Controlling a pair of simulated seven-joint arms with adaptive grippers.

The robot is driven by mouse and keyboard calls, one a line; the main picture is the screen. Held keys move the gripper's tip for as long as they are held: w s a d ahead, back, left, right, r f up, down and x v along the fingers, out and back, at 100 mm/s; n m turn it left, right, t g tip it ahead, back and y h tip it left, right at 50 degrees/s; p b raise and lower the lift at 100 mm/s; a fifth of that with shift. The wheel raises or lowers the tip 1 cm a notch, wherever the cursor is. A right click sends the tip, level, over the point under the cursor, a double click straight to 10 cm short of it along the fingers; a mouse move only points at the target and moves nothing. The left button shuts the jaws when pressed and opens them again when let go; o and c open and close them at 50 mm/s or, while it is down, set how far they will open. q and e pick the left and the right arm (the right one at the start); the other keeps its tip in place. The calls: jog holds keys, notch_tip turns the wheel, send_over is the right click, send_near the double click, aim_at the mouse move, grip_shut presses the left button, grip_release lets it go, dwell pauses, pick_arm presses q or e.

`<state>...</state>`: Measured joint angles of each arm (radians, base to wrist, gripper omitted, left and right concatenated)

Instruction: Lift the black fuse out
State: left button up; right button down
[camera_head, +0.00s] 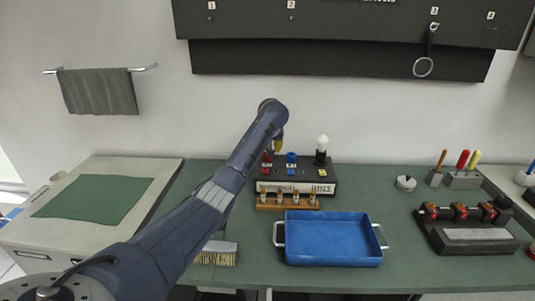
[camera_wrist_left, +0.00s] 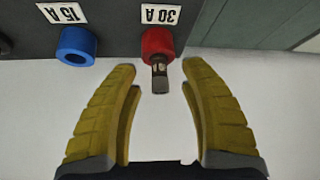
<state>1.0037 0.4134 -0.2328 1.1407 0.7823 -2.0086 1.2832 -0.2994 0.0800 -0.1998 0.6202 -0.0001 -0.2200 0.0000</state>
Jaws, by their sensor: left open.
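A black fuse box (camera_head: 325,187) stands at the back of the bench with a red holder (camera_head: 267,157) and a blue holder (camera_head: 291,158) on top. In the left wrist view the red holder (camera_wrist_left: 157,42), beside a "30 A" label, has a dark piece (camera_wrist_left: 159,78) with a metal band sticking out, perhaps the black fuse. The blue holder (camera_wrist_left: 76,46), beside "15 A", looks empty. My left gripper (camera_wrist_left: 160,72) is open, its yellow fingers on either side of the dark piece, apart from it. In the head view the left gripper (camera_head: 278,139) is partly hidden behind my arm.
A black post with a white bulb (camera_head: 322,146) stands at the box's right end. A wooden rack (camera_head: 270,205) with several brass-ended pieces stands in front. A blue tray (camera_head: 333,258) and a brush (camera_head: 222,250) are nearer.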

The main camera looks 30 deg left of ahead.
pick_arm(q)
jog(key=shift+w+a+f, duration=0.25)
jog(key=shift+w+f, duration=0.05)
jog(key=shift+f, duration=0.3)
grip_shut()
